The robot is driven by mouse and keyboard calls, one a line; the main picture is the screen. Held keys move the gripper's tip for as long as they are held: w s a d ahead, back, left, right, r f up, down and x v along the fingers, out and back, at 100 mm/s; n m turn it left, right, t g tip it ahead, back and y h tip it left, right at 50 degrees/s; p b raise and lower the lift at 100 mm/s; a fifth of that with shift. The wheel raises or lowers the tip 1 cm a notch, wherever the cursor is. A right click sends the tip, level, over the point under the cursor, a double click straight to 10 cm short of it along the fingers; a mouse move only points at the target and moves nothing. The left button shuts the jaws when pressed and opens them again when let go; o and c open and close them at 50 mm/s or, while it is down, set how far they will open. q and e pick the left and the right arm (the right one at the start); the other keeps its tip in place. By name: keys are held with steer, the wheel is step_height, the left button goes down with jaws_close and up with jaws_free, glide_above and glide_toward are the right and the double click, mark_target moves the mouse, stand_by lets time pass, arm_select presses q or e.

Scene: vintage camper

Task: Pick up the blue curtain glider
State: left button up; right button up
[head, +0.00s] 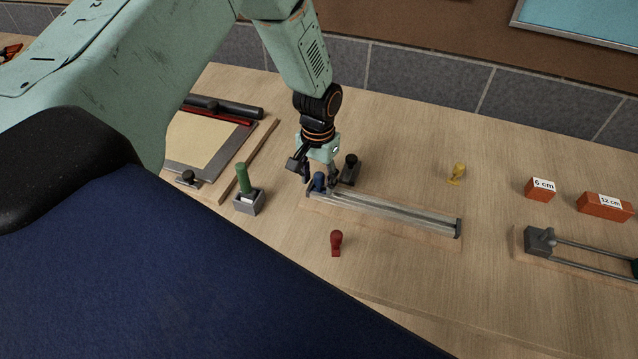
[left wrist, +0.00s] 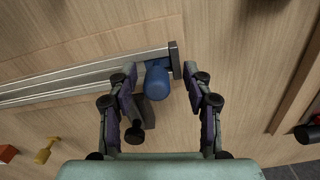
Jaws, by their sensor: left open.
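The blue curtain glider (head: 319,182) stands at the left end of a metal rail (head: 400,212) in the head view. In the left wrist view the glider (left wrist: 157,82) shows as a blue rounded knob close to the rail's dark end cap (left wrist: 175,60). My left gripper (head: 319,170) is open and comes down from above at the glider. In the left wrist view its two fingers (left wrist: 165,83) stand on either side of the glider, with a gap at least on the right. Contact on the left side cannot be told. My right gripper is not in view.
A black-knobbed piece (head: 350,168) stands close beside my left gripper. Orange blocks (head: 540,189) and a second rail (head: 590,257) lie to the right.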

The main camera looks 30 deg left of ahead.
arm_select(q)
steer(key=shift+s+d+r, duration=0.2)
steer(key=shift+d, duration=0.1)
steer(key=shift+c, duration=0.7)
steer(key=shift+w+a+f, duration=0.2)
steer(key=shift+a, duration=0.1)
steer(key=c, duration=0.5)
steer(key=shift+d, duration=0.15)
steer(key=shift+c, duration=1.4)
steer(key=shift+s+r, duration=0.1)
steer(key=shift+s, duration=0.1)
jaws_close()
